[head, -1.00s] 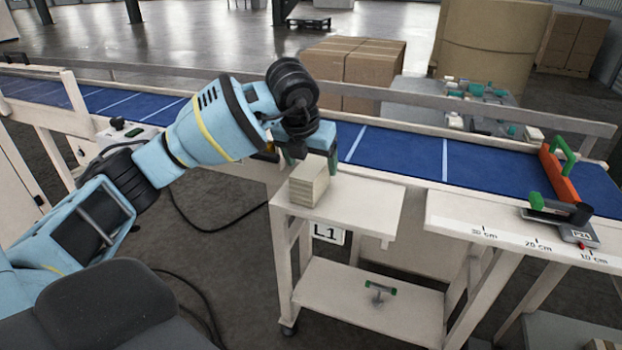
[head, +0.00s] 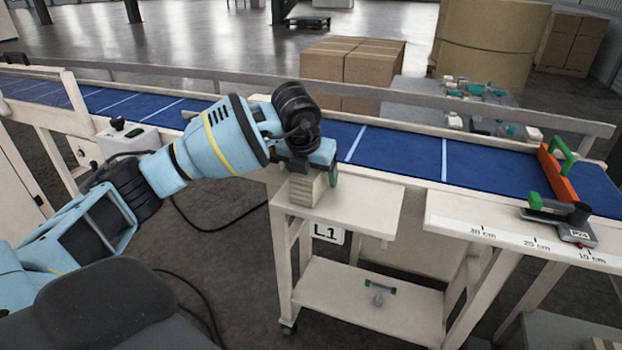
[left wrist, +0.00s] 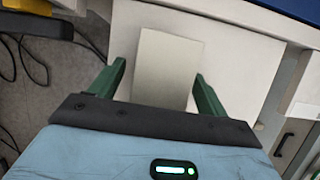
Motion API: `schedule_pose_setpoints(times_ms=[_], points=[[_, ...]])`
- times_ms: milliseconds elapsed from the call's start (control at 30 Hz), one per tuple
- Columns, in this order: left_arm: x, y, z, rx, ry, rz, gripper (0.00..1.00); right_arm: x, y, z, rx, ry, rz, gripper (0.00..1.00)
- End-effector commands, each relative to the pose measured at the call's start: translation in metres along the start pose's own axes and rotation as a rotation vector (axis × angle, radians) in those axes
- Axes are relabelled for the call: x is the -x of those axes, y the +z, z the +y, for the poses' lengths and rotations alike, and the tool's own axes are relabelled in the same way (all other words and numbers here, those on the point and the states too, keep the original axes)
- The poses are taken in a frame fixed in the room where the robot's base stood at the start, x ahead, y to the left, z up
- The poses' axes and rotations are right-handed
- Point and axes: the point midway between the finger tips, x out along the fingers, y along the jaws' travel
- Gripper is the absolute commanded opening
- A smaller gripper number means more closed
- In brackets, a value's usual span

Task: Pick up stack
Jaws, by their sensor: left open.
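The stack (head: 304,190) is a small block of pale, thin layers on the top shelf of the white cart (head: 365,209) labelled L1. My left gripper (head: 308,178) is over the stack and hides its top in the head view. In the left wrist view the stack (left wrist: 167,68) shows its flat top between the two green fingers of the left gripper (left wrist: 160,82). The fingers are open, with a visible gap on each side of the stack. My right gripper is in neither view.
A blue conveyor (head: 400,148) with a low rail runs behind the cart. To the right, a white ledge (head: 470,222) with centimetre marks carries a grey tool marked P24 (head: 568,228). A green-handled tool (head: 377,290) lies on the lower shelf. The cart top right of the stack is clear.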

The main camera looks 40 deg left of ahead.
Motion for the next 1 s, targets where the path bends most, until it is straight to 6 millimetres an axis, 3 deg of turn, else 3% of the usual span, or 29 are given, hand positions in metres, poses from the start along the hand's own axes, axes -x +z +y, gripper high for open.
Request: schedule_pose_setpoints(times_ms=[400,800,1000], points=[[-0.0022,-0.0009,-0.0001,0.0,0.0,0.0,0.76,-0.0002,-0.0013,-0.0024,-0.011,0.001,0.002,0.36],[-0.002,-0.0008,-0.0001,0.0,0.0,0.0,0.25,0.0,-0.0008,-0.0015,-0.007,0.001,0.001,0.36],[-0.0015,-0.0005,-0.0001,0.0,-0.001,-0.001,0.25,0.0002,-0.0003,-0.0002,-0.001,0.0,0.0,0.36]])
